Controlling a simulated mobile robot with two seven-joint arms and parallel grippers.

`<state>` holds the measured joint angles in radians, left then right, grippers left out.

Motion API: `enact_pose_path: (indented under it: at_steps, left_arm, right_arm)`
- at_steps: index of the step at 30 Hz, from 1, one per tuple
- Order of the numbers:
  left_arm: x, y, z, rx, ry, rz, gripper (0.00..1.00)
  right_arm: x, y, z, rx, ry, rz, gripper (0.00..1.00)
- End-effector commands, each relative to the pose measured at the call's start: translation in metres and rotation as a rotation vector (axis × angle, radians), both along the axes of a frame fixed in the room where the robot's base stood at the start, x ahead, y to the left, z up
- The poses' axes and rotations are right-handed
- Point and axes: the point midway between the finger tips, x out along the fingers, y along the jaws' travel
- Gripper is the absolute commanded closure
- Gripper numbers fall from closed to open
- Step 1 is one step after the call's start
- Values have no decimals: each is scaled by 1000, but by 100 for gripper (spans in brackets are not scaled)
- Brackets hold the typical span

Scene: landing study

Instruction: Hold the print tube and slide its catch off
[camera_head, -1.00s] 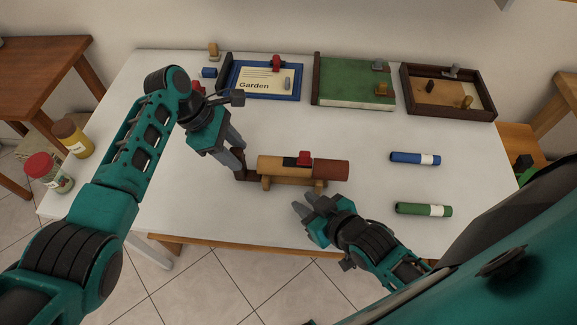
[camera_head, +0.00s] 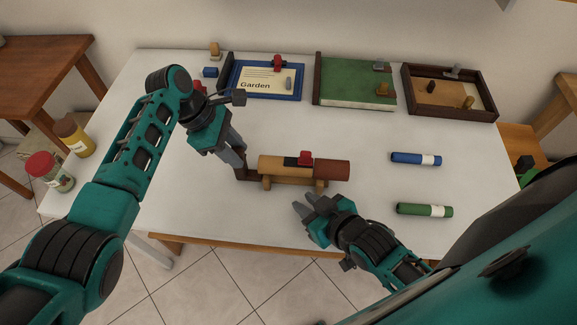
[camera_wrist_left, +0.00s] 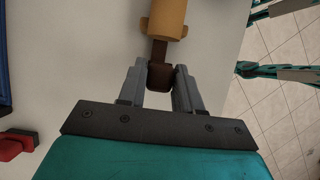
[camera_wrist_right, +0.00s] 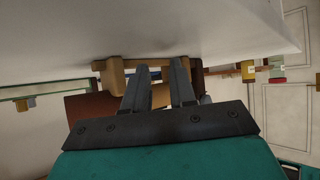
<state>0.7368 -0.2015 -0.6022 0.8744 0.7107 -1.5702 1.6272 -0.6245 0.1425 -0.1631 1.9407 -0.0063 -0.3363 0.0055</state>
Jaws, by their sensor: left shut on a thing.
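The print tube (camera_head: 280,165) is a tan cylinder with a red-brown right end (camera_head: 332,170), lying level on a low wooden stand. Its red catch (camera_head: 306,157) sits on top beside a dark strip. A dark brown handle (camera_wrist_left: 160,73) sticks out at the tube's left end. My left gripper (camera_head: 239,168) is shut on this handle; its fingers lie on both sides of it in the left wrist view. My right gripper (camera_head: 298,207) is open and empty, in front of the tube and apart from it. The right wrist view shows the tube's red-brown end (camera_wrist_right: 90,107) beyond the fingers.
A blue marker (camera_head: 415,159) and a green marker (camera_head: 424,210) lie to the right. A blue-framed Garden board (camera_head: 262,96), a green book-like box (camera_head: 350,85) and a dark tray (camera_head: 480,117) stand along the back. The white table between is clear.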

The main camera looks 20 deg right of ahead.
Motion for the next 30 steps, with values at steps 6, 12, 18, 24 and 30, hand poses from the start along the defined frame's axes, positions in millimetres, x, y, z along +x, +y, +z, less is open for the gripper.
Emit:
enact_pose_path:
  at_steps: [6,12,18,24,30]
  left_arm:
    - [0,0,0,-1,0,-1,100]
    - [0,0,0,-1,0,-1,100]
    - [0,0,0,-2,-1,0,100]
    - [0,0,0,-2,-1,0,100]
    - [0,0,0,-2,-1,0,100]
  right_arm:
    - [0,0,0,0,0,0,74]
    - [-1,1,1,10,-3,0,67]
    - [11,15,38,211,-131,-44,67]
    - [20,28,98,536,-301,-102,67]
    - [28,33,150,841,-415,-126,67]
